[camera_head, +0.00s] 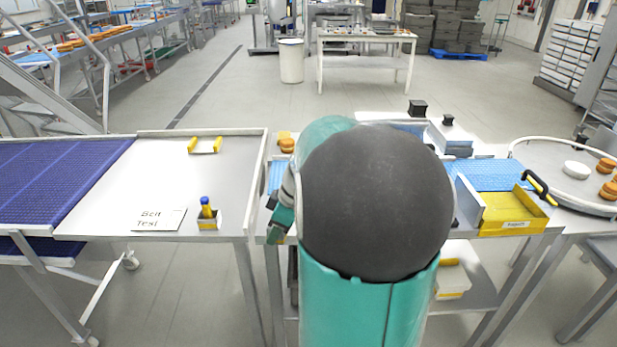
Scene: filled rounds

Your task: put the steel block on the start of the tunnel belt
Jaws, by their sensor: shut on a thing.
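My own arm, with its large dark joint, fills the middle of the head view. Part of my arm's slim far end shows at the left of that joint, but I cannot make out my gripper's fingers. No steel block can be made out; the arm may hide it. A light blue belt (491,175) shows on the middle table at the right of my arm. A small light blue patch (277,176) shows at the left of it. My arm covers the stretch between, and I cannot tell where the tunnel is.
A steel table (172,177) at left holds a card (159,220), a yellow holder (205,146) and a small box with a blue-yellow item (208,214). A yellow tray (513,212) sits at the belt's right front. A round table (545,160) with several rounds stands at far right.

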